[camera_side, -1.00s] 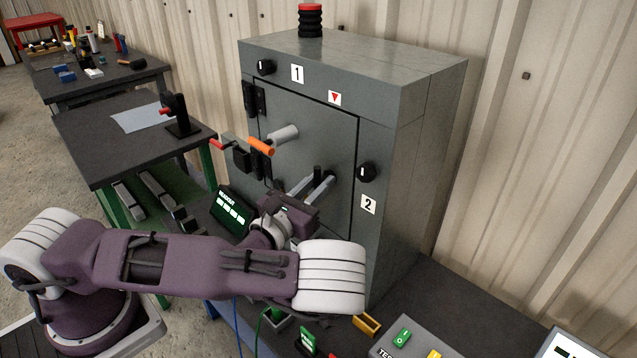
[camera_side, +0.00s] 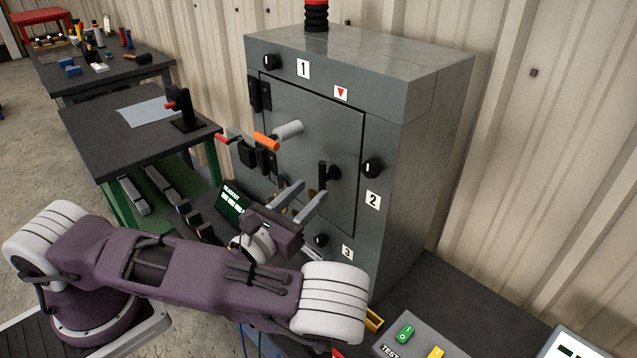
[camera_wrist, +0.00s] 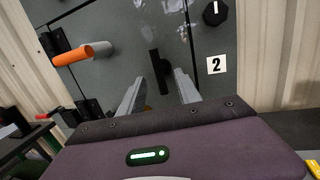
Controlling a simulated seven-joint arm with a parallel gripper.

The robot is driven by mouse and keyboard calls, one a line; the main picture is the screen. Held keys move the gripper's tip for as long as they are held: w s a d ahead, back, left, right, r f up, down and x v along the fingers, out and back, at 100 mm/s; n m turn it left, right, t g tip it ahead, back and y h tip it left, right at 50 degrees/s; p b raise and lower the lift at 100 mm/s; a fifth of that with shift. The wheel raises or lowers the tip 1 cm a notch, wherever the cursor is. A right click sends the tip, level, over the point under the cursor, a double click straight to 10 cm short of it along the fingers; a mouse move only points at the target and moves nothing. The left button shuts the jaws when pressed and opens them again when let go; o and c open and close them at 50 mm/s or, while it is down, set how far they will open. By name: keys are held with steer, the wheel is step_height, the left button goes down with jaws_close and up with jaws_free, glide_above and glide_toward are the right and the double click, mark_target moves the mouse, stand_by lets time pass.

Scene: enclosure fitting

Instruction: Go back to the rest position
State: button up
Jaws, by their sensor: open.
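My gripper (camera_side: 300,199) is open and empty in front of the grey enclosure (camera_side: 420,130). Its two pale fingers are spread apart, and they also show in the wrist view (camera_wrist: 160,93). A black door handle (camera_side: 323,178) stands upright on the enclosure door (camera_side: 310,125), beyond the fingertips. In the wrist view the handle (camera_wrist: 161,73) appears between the fingers, and I see no contact. The door looks shut. An orange-tipped lever (camera_side: 266,141) with a grey cylinder sticks out at the door's left side.
Black knobs sit by label 1 (camera_side: 303,69), label 2 (camera_side: 373,201) and label 3 (camera_side: 347,252). A test box (camera_side: 420,341) stands on the bench at lower right. A side table (camera_side: 95,140) holds a black stand (camera_side: 182,112). A readout screen (camera_side: 230,199) is behind my wrist.

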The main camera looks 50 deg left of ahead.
steer(key=shift+s, duration=0.55)
steer(key=shift+d, duration=0.1)
